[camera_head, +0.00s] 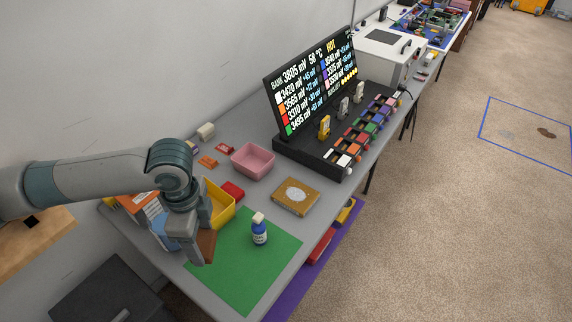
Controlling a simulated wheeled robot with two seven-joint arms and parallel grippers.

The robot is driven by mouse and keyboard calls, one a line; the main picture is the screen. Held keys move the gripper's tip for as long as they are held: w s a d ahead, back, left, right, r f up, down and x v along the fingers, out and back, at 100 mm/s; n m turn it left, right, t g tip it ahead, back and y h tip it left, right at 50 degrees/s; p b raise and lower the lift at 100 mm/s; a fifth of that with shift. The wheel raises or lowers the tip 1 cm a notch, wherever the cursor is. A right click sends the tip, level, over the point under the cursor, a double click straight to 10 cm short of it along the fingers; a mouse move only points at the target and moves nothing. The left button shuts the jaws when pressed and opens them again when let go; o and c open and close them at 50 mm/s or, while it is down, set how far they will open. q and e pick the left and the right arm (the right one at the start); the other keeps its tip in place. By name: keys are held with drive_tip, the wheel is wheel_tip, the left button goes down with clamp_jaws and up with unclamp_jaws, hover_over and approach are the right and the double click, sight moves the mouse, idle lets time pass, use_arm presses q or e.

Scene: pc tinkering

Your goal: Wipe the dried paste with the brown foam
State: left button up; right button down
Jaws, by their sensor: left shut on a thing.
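My left gripper (194,245) comes in from the left and points down over the left edge of the green mat (248,283). It is shut on the brown foam (206,244), a small brown block partly covered by the fingers. Whether the foam touches the mat I cannot tell. The pale patch of dried paste (295,194) lies on top of a flat tan, brown-edged block (281,203) on the grey table, behind the mat and right of the gripper. My right gripper is not in view.
A blue bottle with a pale cap (259,233) stands on the mat, between gripper and paste. A yellow bin (222,204), a red block (233,191) and a pink bin (252,161) stand left of the tan block. A black rack with a lit display (312,80) stands behind.

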use_arm(q)
drive_tip(key=n, duration=0.1)
drive_tip(key=r+n, duration=0.1)
drive_tip(key=n, duration=0.1)
drive_tip(key=a+n, duration=0.1)
drive_tip(key=n, duration=0.1)
drive_tip(key=shift+w+r+b, duration=0.1)
drive_tip(key=shift+r+b, duration=0.2)
drive_tip(key=shift+r, duration=0.05)
drive_tip(key=n, duration=0.2)
drive_tip(key=r+n, duration=0.1)
drive_tip(key=shift+a+n, duration=0.3)
drive_tip(key=shift+n, duration=0.1)
drive_tip(key=n, duration=0.1)
drive_tip(key=r+n, duration=0.1)
drive_tip(key=n, duration=0.1)
drive_tip(key=n+b, duration=0.1)
drive_tip(key=n, duration=0.1)
drive_tip(key=shift+a+r, duration=0.35)
drive_tip(key=shift+a, duration=0.05)
drive_tip(key=n, duration=0.1)
drive_tip(key=r+n, duration=0.1)
drive_tip(key=n, duration=0.2)
drive_tip(key=shift+s+a+r+n, duration=0.25)
drive_tip(key=shift+a+n, duration=0.15)
